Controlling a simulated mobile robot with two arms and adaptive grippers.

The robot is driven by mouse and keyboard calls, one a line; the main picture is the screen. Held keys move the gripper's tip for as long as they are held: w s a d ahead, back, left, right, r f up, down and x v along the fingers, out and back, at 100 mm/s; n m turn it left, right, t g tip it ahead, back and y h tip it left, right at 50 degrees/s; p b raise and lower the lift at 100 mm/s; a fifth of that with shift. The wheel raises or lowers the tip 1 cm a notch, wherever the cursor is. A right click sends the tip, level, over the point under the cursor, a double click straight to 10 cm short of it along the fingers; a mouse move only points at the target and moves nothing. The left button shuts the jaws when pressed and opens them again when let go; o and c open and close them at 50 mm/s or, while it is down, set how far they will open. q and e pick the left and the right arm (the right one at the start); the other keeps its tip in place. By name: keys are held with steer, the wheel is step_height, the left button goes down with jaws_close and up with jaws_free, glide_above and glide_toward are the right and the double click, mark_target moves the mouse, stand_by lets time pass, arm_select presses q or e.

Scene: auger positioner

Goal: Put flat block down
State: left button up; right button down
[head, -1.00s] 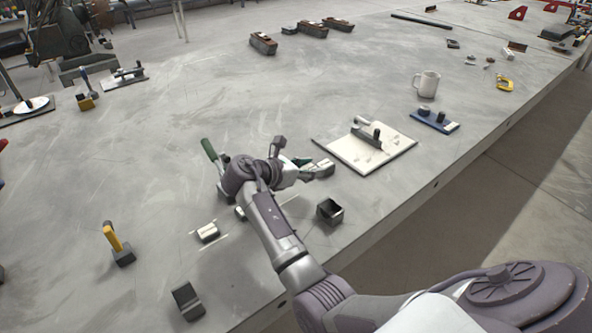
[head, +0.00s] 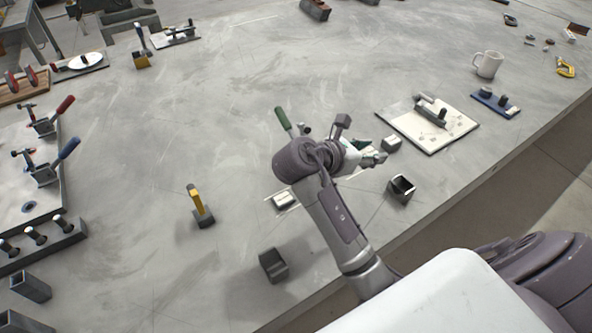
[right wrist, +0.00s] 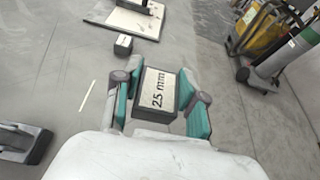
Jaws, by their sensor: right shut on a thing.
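My right gripper (head: 368,158) is low over the table, near its front edge. In the right wrist view the right gripper (right wrist: 160,85) is shut on a flat block (right wrist: 157,90) with a pale top marked "25 mm" and dark sides. The fingers hold it on two opposite sides. In the head view the held block is mostly hidden by the gripper. I cannot tell whether its underside touches the table. My left gripper is not in view.
A small block (head: 391,143) stands just beyond the gripper, before a white board (head: 430,122). A dark open box (head: 401,188) is nearer the edge. A green handle (head: 283,119) rises behind my wrist. Another pale-topped block (head: 284,200) lies left.

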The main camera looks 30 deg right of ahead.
steer(key=shift+w+a+f, duration=0.25)
steer(key=shift+a+f, duration=0.1)
steer(key=w+a+f, duration=0.2)
steer(key=w+a+f+b, duration=0.1)
steer(key=w+a+f, duration=0.1)
steer(key=w, duration=0.1)
steer(key=w+a+f, duration=0.1)
steer(key=w+f, duration=0.1)
steer(key=shift+w+a+f+b, duration=0.1)
steer(key=shift+w+a+b, duration=0.25)
steer(key=shift+a, duration=0.05)
steer(key=shift+f, duration=0.5)
step_height(320, 180, down, 3)
steer(key=shift+f+b, duration=0.1)
steer(key=shift+b, duration=0.2)
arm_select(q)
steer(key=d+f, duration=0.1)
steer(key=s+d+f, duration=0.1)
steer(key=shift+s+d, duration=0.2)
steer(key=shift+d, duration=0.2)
